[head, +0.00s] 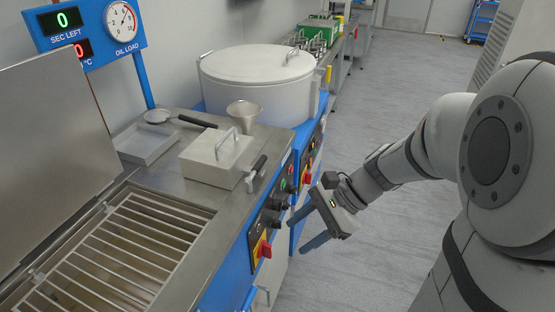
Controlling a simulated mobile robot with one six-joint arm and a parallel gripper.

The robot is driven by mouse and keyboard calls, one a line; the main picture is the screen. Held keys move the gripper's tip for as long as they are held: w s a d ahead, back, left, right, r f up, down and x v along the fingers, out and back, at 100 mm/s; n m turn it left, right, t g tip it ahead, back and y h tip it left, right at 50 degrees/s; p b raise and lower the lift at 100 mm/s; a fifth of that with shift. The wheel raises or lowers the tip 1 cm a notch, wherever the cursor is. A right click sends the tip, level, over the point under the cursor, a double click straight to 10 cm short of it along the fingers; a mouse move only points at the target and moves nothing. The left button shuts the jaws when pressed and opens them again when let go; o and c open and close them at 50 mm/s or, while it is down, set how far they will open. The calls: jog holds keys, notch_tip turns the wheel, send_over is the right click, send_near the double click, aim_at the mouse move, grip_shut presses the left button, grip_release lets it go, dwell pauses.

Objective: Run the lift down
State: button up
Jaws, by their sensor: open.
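My gripper (295,238) is open and empty, its two blue fingers pointing left toward the front control panel (256,232) of the near machine. The panel carries a green button (283,186), dark knobs (272,217) and a red switch on a yellow plate (264,249). The fingers are close to the panel; I cannot tell whether they touch it. A slatted metal rack (128,232) lies in the steel top at lower left. I cannot tell which part is the lift; labels are too small to read.
A lidded box (215,165), a shallow tray (146,145), a ladle (158,116) and a funnel (243,114) stand on the steel top. A large lidded pot (258,85) is behind. A display (62,20) reads 0 seconds left. Floor (390,235) at right is clear.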

jog(key=w+f+m+t+y+b, duration=0.2)
jog(key=w+f+m+y+b, duration=0.25)
jog(key=w+f+m, duration=0.2)
jog(key=m+t+y+b, duration=0.3)
jog(key=m+t+b, duration=0.25)
jog(key=m, duration=0.45)
send_near(277, 206)
jog(key=f, duration=0.1)
jog(key=w+b+x, duration=0.1)
jog(key=x, duration=0.7)
jog(key=shift+t, duration=0.45)
jog(key=shift+d, duration=0.1)
jog(key=c, duration=0.9)
